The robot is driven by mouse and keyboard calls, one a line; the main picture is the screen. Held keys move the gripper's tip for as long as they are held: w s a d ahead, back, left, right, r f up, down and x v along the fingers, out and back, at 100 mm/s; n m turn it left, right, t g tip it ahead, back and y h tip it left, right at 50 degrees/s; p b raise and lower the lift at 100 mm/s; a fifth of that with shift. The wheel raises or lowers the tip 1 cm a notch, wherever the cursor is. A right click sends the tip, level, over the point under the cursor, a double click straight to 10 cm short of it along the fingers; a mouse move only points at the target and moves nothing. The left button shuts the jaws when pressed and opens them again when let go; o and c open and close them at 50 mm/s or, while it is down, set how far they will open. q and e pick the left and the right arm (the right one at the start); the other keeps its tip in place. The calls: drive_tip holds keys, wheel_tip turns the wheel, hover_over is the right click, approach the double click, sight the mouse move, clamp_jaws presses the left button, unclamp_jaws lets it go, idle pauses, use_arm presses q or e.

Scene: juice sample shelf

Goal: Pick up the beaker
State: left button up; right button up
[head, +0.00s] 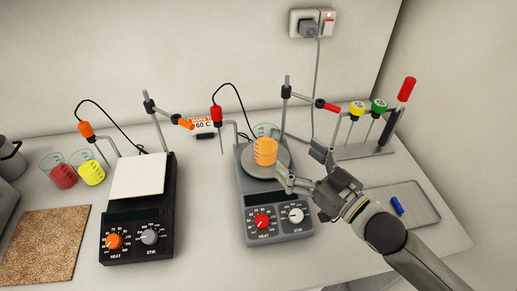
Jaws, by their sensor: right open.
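A glass beaker with orange liquid (265,152) stands upright on the round plate of the grey hotplate stirrer (277,228). My right gripper (287,174) comes in from the right, open, with its fingers just right of and in front of this beaker. I cannot tell whether a finger touches the glass. Two more beakers stand at the far left, tilted in the view: one with red liquid (64,177) and one with yellow liquid (91,174). My left gripper is not in view.
A black stirrer (137,248) with a white top stands left of the grey one. A probe (217,117) hangs near the orange beaker, and a stand rod (285,100) rises behind it. A grey tray (420,206) lies at the right; a cork mat (40,245) lies at the left.

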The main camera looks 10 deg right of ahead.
sight(275, 141)
drive_tip(key=shift+w+a+f, duration=0.2)
drive_tip(key=shift+w+a, duration=0.1)
drive_tip(key=shift+w, duration=0.25)
drive_tip(key=shift+w+a+f, duration=0.2)
drive_tip(key=shift+w+a, duration=0.05)
drive_tip(key=shift+w, duration=0.3)
drive_tip(key=shift+w+a+r+p, duration=0.2)
drive_tip(key=shift+w+a+p, duration=0.25)
drive_tip(key=shift+w, duration=0.2)
drive_tip(key=shift+x, duration=1.2)
drive_tip(key=shift+w+a+p, duration=0.2)
drive_tip(key=shift+w+p, duration=0.25)
drive_tip(key=shift+p, duration=0.15)
drive_tip(key=p+x, duration=0.1)
drive_tip(key=x, duration=0.2)
drive_tip(key=shift+w, duration=0.1)
drive_tip(key=shift+w+a+f+p, duration=0.1)
drive_tip(key=shift+w+a+p, duration=0.25)
drive_tip(key=shift+w, duration=0.15)
drive_tip(key=shift+s, duration=0.1)
drive_tip(key=shift+c, duration=0.5)
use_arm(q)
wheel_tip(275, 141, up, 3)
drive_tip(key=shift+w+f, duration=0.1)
use_arm(e)
drive_tip(key=c, duration=1.2)
